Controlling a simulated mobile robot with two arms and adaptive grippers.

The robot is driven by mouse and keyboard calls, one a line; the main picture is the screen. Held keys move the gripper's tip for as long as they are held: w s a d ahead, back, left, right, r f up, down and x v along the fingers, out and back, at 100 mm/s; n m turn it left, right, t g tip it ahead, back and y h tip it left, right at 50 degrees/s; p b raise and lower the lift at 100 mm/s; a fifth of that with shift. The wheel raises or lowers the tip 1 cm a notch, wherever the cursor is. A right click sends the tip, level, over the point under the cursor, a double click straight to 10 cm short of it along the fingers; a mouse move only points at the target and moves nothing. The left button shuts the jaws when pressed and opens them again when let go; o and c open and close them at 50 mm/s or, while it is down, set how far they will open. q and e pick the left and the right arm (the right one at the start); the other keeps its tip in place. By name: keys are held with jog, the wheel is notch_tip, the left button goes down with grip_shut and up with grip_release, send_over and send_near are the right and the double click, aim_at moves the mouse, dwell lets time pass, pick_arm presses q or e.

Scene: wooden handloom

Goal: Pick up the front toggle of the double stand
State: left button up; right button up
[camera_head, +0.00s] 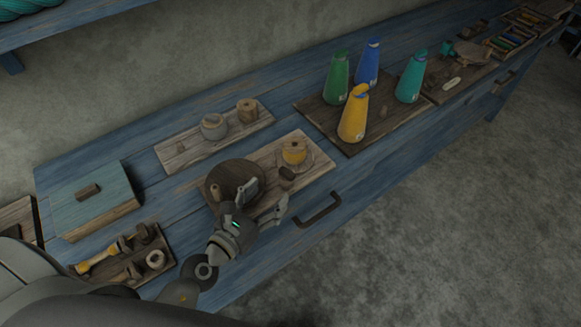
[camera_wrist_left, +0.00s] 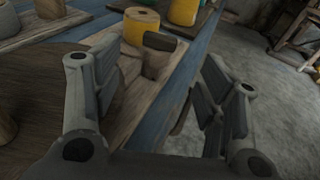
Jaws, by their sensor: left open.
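The pale wooden board (camera_head: 316,154), which I take to be the double stand, bears a dark round disc (camera_head: 235,173) and a yellow spool (camera_head: 294,152). A small brown wooden piece (camera_head: 287,174), likely a toggle, stands beside the spool near the board's front edge. It also shows in the left wrist view (camera_wrist_left: 157,62), beyond the fingers. Another small peg (camera_head: 214,191) stands at the disc's left. I cannot tell for sure which is the front toggle. My left gripper (camera_head: 264,199) is open and empty over the board's front edge; its fingers hide part of the disc. My right gripper is not in view.
Thread cones, including a yellow one (camera_head: 354,115), stand on a board to the right. A blue-green box (camera_head: 92,200) and a small tray with wooden parts (camera_head: 126,259) are left. A drawer handle (camera_head: 318,211) juts from the blue bench front.

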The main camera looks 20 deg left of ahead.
aim_at(285, 176)
pick_arm(q)
jog(key=x, duration=0.3)
jog(key=shift+w+r+p, duration=0.1)
jog(key=shift+w+p, duration=0.1)
jog(key=shift+p, duration=0.1)
jog(key=shift+w+d, duration=0.15)
jog(key=shift+w, duration=0.15)
jog(key=shift+w+d, duration=0.1)
jog(key=shift+w, duration=0.45)
jog(key=x, duration=0.4)
jog(key=shift+w+f+p, duration=0.2)
jog(key=shift+f+p, duration=0.05)
jog(key=shift+p, duration=0.05)
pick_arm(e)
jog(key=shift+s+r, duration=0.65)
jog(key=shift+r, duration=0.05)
pick_arm(q)
jog(key=shift+s, duration=0.1)
jog(key=shift+c, duration=0.7)
jog(key=c, duration=0.7)
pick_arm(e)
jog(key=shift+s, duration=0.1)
